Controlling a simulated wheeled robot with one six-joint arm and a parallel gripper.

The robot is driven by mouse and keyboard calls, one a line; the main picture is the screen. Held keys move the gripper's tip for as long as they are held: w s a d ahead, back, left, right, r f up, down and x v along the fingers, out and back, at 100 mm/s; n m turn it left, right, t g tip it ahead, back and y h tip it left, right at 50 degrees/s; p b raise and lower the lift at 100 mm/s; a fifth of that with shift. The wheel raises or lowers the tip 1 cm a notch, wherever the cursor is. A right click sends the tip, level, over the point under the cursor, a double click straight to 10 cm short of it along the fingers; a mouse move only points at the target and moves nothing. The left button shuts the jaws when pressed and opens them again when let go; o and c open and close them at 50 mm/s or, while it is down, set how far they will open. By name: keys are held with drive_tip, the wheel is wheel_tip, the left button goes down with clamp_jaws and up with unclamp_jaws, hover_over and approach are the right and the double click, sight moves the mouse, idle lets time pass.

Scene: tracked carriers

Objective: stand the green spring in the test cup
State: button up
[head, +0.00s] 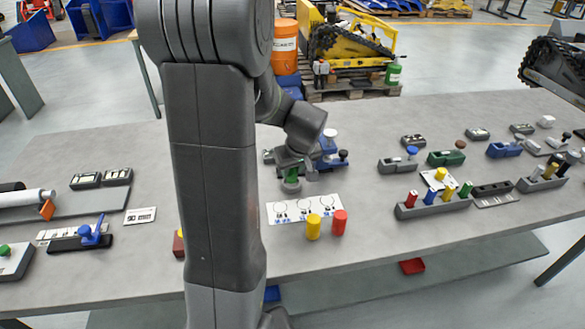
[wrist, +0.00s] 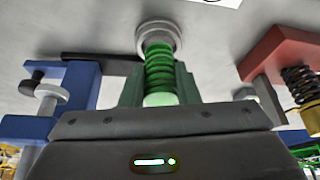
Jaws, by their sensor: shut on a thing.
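My gripper (head: 291,167) points down over the table and is shut on the green spring (wrist: 158,66). In the wrist view the spring stands between the two fingers (wrist: 159,88), its coils in line with them. Its far end meets the round grey test cup (wrist: 156,38) and appears to be at or inside the rim; how deep it sits is hidden. In the head view the cup (head: 291,187) is small, directly below my gripper, and the spring (head: 291,173) shows as a bit of green above it.
A blue fixture (head: 331,155) stands close behind right of my gripper; it also shows in the wrist view (wrist: 78,92). A red fixture with a dark spring (wrist: 282,52) is on the other side. Yellow (head: 313,227) and red (head: 340,222) cylinders stand in front, beside a white printed card (head: 290,209).

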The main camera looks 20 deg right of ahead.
drive_tip(key=shift+f+b, duration=0.8)
drive_tip(key=shift+b, duration=0.05)
idle(0.3)
drive_tip(key=o, duration=1.6)
drive_tip(key=shift+c, duration=0.2)
drive_tip(key=shift+r+p, duration=2.15)
drive_tip(key=shift+r, duration=1.4)
drive_tip(key=shift+f, duration=0.1)
